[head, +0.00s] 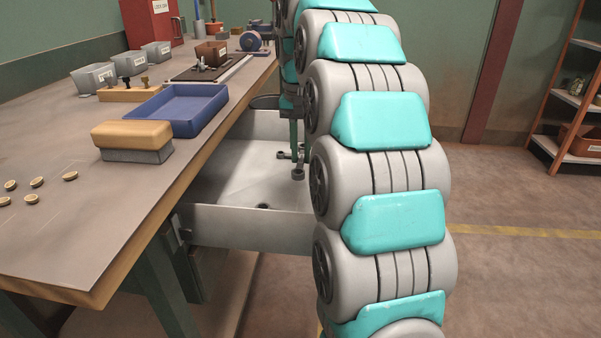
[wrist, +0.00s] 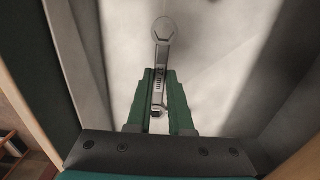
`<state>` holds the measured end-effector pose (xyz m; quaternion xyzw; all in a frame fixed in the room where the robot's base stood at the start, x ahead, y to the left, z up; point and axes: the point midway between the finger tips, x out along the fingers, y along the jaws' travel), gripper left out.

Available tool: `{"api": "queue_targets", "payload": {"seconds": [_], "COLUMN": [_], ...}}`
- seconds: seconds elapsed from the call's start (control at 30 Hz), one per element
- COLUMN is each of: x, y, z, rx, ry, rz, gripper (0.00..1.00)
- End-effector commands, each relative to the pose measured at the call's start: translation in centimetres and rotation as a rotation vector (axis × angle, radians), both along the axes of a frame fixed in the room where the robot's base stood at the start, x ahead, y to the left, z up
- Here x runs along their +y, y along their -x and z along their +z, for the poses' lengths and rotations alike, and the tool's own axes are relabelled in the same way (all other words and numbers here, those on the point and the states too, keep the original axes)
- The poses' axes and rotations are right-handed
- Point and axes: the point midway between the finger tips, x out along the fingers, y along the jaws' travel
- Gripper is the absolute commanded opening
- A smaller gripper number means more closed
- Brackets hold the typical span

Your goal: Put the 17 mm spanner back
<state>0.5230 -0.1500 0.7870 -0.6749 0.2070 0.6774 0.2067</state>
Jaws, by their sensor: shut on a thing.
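My gripper (head: 297,146) hangs over the open grey drawer (head: 250,222) beneath the workbench. Its green fingers are shut on a grey metal spanner (head: 298,173). In the wrist view the spanner (wrist: 163,28) lies between the fingers (wrist: 160,75), its large end beyond the fingertips and its shaft running back between them. Markings on the shaft are too small to read. The spanner appears above the pale drawer floor; I cannot tell whether it touches it. My arm hides the drawer's right side in the head view.
The workbench (head: 60,235) stands left of the drawer. On it are a blue tray (head: 182,127), a wood-topped block (head: 132,134), grey bins (head: 93,77) and several small round pieces. A dark spot (head: 263,206) shows in the drawer near its front. Shelves (head: 572,97) stand far right.

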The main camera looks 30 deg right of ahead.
Motion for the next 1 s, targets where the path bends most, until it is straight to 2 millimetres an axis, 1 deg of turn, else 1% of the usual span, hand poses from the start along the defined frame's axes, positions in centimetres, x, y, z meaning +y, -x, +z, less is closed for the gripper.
{"api": "queue_targets", "payload": {"seconds": [0.1, 0.33, 0.53, 0.93, 0.97, 1.0], "x": [0.0, 0.0, 0.0, 0.0, 0.0, 0.0], "y": [0.0, 0.0, 0.0, 0.0, 0.0, 0.0], "z": [-1.2, -2.6, -4.9, -5.4, -5.5, -5.4], "rx": [-0.001, -0.004, -0.003, -0.005, -0.005, -0.004], "ry": [0.001, 0.001, 0.001, 0.001, 0.001, 0.001], "rz": [0.000, -0.001, -0.001, -0.001, -0.001, -0.001], "gripper": [0.00, 0.00, 0.00, 0.00, 0.20, 0.25]}}
